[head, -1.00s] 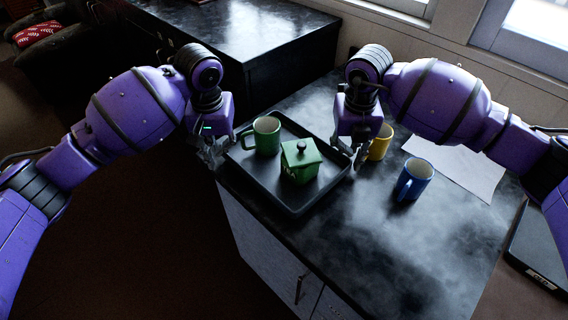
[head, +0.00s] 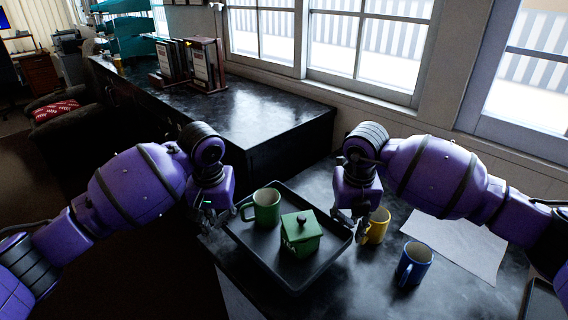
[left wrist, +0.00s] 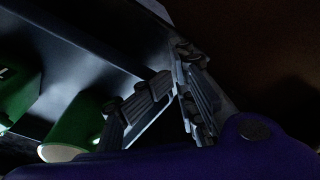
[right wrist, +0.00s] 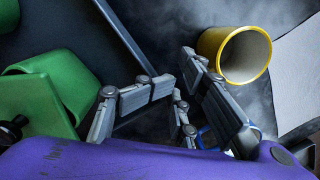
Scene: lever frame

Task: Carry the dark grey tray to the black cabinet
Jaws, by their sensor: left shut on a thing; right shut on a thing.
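The dark grey tray (head: 262,262) carries a green mug (head: 265,206) and a green house-shaped pot (head: 301,238) with a knobbed lid. It appears slightly above the dark countertop, roughly level. My left gripper (head: 216,222) is shut on its left rim, and my right gripper (head: 347,222) is shut on its right rim. The tray wall also shows between the fingers in the left wrist view (left wrist: 110,50) and beside them in the right wrist view (right wrist: 118,38). The black cabinet (head: 262,112) with a glossy top stands beyond the counter, towards the back left.
A yellow mug (head: 376,228) stands close by my right gripper, and a blue mug (head: 414,264) is further right.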

